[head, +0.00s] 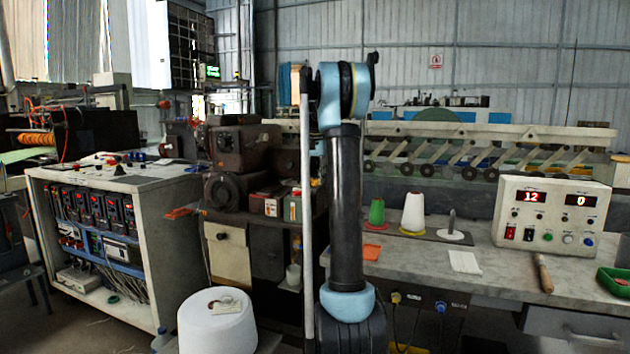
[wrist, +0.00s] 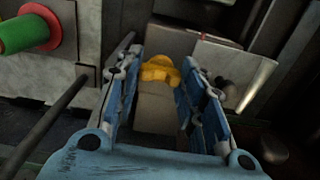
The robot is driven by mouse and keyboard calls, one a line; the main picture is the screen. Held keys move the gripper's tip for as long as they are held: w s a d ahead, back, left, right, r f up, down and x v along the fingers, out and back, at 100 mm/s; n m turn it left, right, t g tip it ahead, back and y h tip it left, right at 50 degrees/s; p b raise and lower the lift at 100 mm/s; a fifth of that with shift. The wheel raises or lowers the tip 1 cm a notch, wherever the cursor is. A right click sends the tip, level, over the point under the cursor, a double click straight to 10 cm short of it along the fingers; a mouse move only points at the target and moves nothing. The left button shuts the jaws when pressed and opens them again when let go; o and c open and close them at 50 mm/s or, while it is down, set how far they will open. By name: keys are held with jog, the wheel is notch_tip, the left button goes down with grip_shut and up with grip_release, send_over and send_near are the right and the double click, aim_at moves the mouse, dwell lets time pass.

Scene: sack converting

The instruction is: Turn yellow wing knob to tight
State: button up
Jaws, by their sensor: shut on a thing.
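The yellow wing knob (wrist: 158,71) shows in the wrist view, just above the middle of the picture. My gripper (wrist: 163,64) has its two blue-padded fingers on either side of the knob and is shut on it. The fingers stand apart by about the knob's width. The knob's mount behind it is partly hidden, and I see no mark that tells how tight it is. In the head view neither the knob nor my gripper can be made out; my own arm stands upright in the middle of that view.
In the head view a control box (head: 550,217) and thread cones stand on the grey bench (head: 440,275); a white drum (head: 216,325) stands in front.

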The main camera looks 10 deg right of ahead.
jog(key=o, duration=1)
jog(key=shift+o, duration=0.2)
jog(key=shift+r, duration=0.1)
notch_tip(320, 180, up, 12)
jog(key=shift+f, duration=0.2)
jog(key=s+a+f+n, duration=0.15)
jog(key=s+f, duration=0.25)
jog(key=s, duration=0.5)
jog(key=s+a+f+n+t, duration=0.15)
jog(key=s+f, duration=0.25)
jog(key=s, duration=0.5)
jog(key=s+a+f+n, duration=0.1)
jog(key=s+a+f, duration=0.2)
jog(key=s, duration=0.7)
jog(key=s+a+f+n, duration=0.2)
jog(key=s+f+n, duration=0.1)
jog(key=s+f, duration=1.8)
notch_tip(320, 180, down, 3)
jog(key=shift+f+t, duration=0.2)
jog(key=shift+t, duration=0.15)
